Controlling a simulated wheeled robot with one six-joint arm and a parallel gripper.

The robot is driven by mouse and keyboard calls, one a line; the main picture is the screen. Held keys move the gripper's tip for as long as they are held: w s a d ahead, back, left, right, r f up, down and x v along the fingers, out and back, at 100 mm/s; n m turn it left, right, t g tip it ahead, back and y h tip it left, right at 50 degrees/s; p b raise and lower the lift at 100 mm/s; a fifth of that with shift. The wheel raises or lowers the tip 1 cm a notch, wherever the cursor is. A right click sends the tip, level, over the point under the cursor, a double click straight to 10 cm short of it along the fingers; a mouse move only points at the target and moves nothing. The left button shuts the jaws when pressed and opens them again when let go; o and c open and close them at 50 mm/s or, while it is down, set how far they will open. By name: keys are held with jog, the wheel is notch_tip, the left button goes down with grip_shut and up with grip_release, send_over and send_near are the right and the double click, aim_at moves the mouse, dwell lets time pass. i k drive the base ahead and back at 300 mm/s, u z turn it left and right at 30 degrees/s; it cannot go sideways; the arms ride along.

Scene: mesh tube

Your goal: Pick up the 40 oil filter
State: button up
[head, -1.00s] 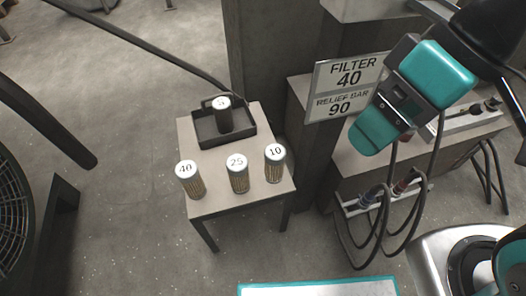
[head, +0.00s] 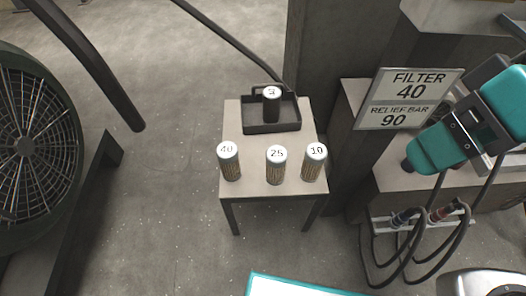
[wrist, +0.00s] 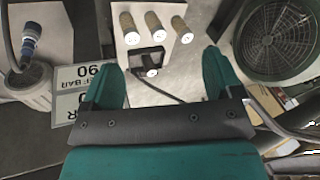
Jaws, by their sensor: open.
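The 40 oil filter (head: 229,166) is a mesh cylinder with a white top marked 40. It stands upright at the front left of a small table (head: 267,207), left of the 25 filter (head: 276,170) and the 10 filter (head: 314,166). In the wrist view the 40 filter (wrist: 182,31) is the rightmost of the three standing together, beyond the fingers. My gripper (wrist: 162,74) is open, with empty space between its teal fingers, well apart from the filters. In the head view my teal arm is at the right, clear of the table.
A black tray (head: 286,127) on the table's back holds a dark filter (head: 271,107). A sign (head: 408,99) reads FILTER 40, RELIEF BAR 90. A large fan (head: 30,145) is at the left. Hoses (head: 461,230) hang from the bench at right.

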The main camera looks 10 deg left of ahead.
aim_at(227, 152)
jog(key=u, duration=1.45)
jog(key=k, duration=0.4)
jog(key=u, duration=0.2)
jog(key=i, duration=0.45)
